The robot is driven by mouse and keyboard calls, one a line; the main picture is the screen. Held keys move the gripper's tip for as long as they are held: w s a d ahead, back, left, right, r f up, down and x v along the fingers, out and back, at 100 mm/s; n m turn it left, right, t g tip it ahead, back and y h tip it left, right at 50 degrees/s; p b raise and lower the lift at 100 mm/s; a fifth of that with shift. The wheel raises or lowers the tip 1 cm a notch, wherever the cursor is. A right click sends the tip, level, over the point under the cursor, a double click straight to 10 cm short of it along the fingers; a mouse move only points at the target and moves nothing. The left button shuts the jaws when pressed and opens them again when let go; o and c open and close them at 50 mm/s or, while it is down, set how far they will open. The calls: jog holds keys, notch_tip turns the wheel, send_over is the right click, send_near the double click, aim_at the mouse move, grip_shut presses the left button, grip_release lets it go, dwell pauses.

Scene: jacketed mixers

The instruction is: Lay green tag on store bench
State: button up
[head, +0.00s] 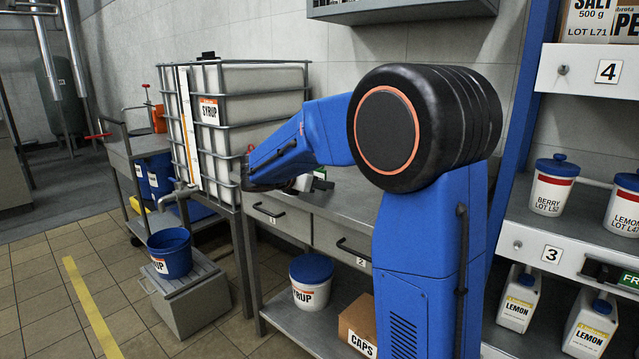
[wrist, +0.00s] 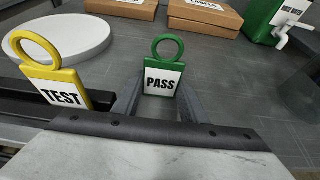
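The green tag (wrist: 162,81) has a ring on top and a white PASS face. In the wrist view it is upright at the middle, between the two grey fingers of my gripper (wrist: 161,92). The fingers lie close along its two side edges; I cannot tell whether they press on it. A yellow TEST tag (wrist: 58,88) stands to its left, apart from it. The green tag cannot be made out there.
A white round disc (wrist: 62,38), flat cardboard boxes (wrist: 205,14) and a green container with a white tap (wrist: 280,22) stand behind the tags. The syrup tank (head: 250,95) borders the bench on the left. Shelves with lidded tubs (head: 552,185) stand at right.

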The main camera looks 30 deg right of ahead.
jog(key=o, duration=0.4)
jog(key=shift+c, duration=0.2)
jog(key=shift+r, duration=0.15)
jog(key=shift+a+r, duration=0.15)
jog(key=shift+a, duration=0.15)
jog(key=v, duration=1.1)
jog(key=s+f+m+y, duration=0.1)
jog(key=s, duration=0.3)
jog(key=s+d+f+m+y, duration=0.1)
jog(key=s+m, duration=0.1)
jog(key=s, duration=0.1)
jog(key=s+d+f+m+g+y, duration=0.1)
jog(key=s+m, duration=0.1)
jog(key=s, duration=0.2)
jog(key=shift+s+f, duration=0.35)
jog(key=shift+f, duration=0.05)
jog(key=s+a+f+m+y, duration=0.3)
jog(key=s+f+m, duration=0.1)
jog(key=s, duration=0.4)
jog(key=s+a+f+m+y, duration=0.3)
jog(key=s+f+m, duration=0.1)
jog(key=s+m, duration=0.3)
jog(key=s+a+f+m+t+y, duration=0.1)
jog(key=s+a+f+m+y, duration=0.2)
jog(key=s, duration=0.7)
notch_tip(320, 180, down, 2)
jog(key=m, duration=0.3)
jog(key=shift+a+y, duration=0.3)
jog(key=shift+y, duration=0.1)
